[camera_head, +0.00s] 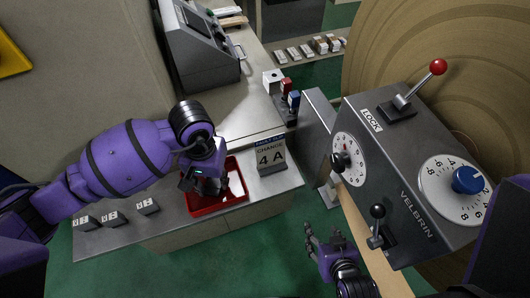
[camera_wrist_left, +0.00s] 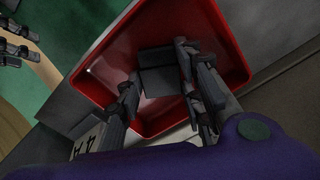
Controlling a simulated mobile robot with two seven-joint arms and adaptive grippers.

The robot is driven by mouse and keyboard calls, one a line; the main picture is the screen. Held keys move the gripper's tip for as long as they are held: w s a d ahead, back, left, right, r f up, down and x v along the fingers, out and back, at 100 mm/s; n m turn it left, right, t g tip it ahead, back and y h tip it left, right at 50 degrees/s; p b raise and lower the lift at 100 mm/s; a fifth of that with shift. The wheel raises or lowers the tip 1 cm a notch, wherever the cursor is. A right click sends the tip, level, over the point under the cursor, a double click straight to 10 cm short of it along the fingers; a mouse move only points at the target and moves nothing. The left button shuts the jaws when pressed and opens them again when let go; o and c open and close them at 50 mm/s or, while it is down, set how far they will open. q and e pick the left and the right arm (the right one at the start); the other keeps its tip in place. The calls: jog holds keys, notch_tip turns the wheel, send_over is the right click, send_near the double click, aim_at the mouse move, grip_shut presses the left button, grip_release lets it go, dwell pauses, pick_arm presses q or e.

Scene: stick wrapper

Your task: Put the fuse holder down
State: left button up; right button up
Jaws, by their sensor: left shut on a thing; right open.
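The fuse holder, a dark block (camera_wrist_left: 160,80), is between the fingers of my left gripper in the left wrist view. My left gripper (camera_head: 208,184) is shut on it, over the red tray (camera_head: 238,184). The tray's red rim and floor surround the block in the left wrist view (camera_wrist_left: 239,68). I cannot tell whether the block touches the tray floor. In the head view the gripper mostly hides the block. My right gripper (camera_head: 322,243) is open and empty, low in the head view beside the grey machine.
A sign reading "CHANGE 4 A" (camera_head: 270,157) stands right of the tray. Several small labelled blocks (camera_head: 112,219) sit at the counter's left front. The grey VELBRIN machine (camera_head: 400,170) with a lever and dials stands at right. Red and blue items (camera_head: 287,86) stand further back.

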aim_at(214, 183)
pick_arm(q)
jog(key=o, duration=1.3)
jog(key=shift+f, duration=0.15)
jog(key=shift+c, duration=0.2)
notch_tip(214, 183, up, 12)
jog(key=b, duration=0.1)
jog(key=shift+r, duration=0.2)
